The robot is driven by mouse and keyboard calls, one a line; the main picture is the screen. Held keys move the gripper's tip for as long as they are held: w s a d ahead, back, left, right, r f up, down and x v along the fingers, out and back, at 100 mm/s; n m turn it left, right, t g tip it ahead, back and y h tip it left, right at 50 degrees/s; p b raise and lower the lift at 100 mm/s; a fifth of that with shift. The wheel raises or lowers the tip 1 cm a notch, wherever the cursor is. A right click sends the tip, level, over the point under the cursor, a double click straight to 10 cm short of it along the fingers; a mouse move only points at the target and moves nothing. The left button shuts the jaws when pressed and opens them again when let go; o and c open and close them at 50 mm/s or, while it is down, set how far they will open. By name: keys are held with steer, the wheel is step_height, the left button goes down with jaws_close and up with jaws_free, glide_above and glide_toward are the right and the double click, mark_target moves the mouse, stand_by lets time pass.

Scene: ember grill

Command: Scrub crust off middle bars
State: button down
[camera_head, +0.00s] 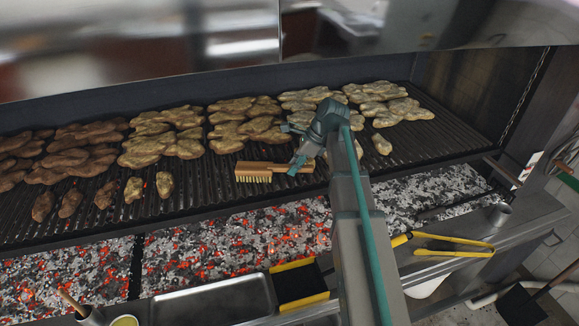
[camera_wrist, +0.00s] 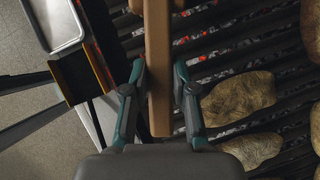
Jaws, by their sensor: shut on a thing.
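My gripper (camera_head: 299,160) is shut on the wooden handle of a brush (camera_head: 258,167), over the front part of the grill bars (camera_head: 215,185). The brush lies crosswise with its pale bristles facing down at the left end. I cannot tell whether the bristles touch the bars. In the wrist view the brush handle (camera_wrist: 158,75) runs between the fingers of my gripper (camera_wrist: 160,88). Brown, crust-like lumps (camera_head: 161,146) lie in several clusters on the bars, darker at the left and paler at the right. Small single lumps (camera_head: 165,185) lie along the front.
Glowing coals (camera_head: 230,240) lie below the front edge of the grill. A metal tray (camera_head: 215,300), a yellow-and-black holder (camera_head: 298,285) and yellow-handled tongs (camera_head: 450,245) are on the front ledge. A metal hood (camera_head: 150,50) hangs over the back. Bars around the brush are bare.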

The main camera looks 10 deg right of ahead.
mark_target(268, 166)
steer(key=shift+w+d, duration=0.1)
steer(key=shift+d, duration=1.2)
steer(key=shift+w+a, duration=0.1)
steer(key=shift+w, duration=1)
steer(key=shift+s+a+r, duration=0.1)
steer(key=shift+a, duration=1.75)
steer(key=shift+s+a, duration=0.1)
steer(key=shift+a, duration=1.6)
steer(key=shift+s+a, duration=0.1)
steer(key=shift+a, duration=1.7)
steer(key=shift+s+a+f, duration=0.1)
steer(key=shift+a+f, duration=0.1)
steer(key=shift+a, duration=1.5)
steer(key=shift+w+a+r, duration=0.1)
steer(key=shift+w, duration=1.1)
steer(key=shift+w+d, duration=0.1)
steer(key=shift+d, duration=3.55)
steer(key=shift+w+d+r, duration=0.1)
steer(key=shift+d, duration=1.65)
steer(key=shift+w+d, duration=0.1)
steer(key=shift+d, duration=1.6)
steer(key=shift+a, duration=1.65)
steer(key=shift+s+a, duration=0.2)
steer(key=shift+a, duration=1.8)
steer(key=shift+s+a, duration=0.2)
steer(key=shift+a, duration=3.25)
steer(key=shift+s, duration=1.1)
steer(key=shift+w+d, duration=0.1)
steer(key=shift+d, duration=1.9)
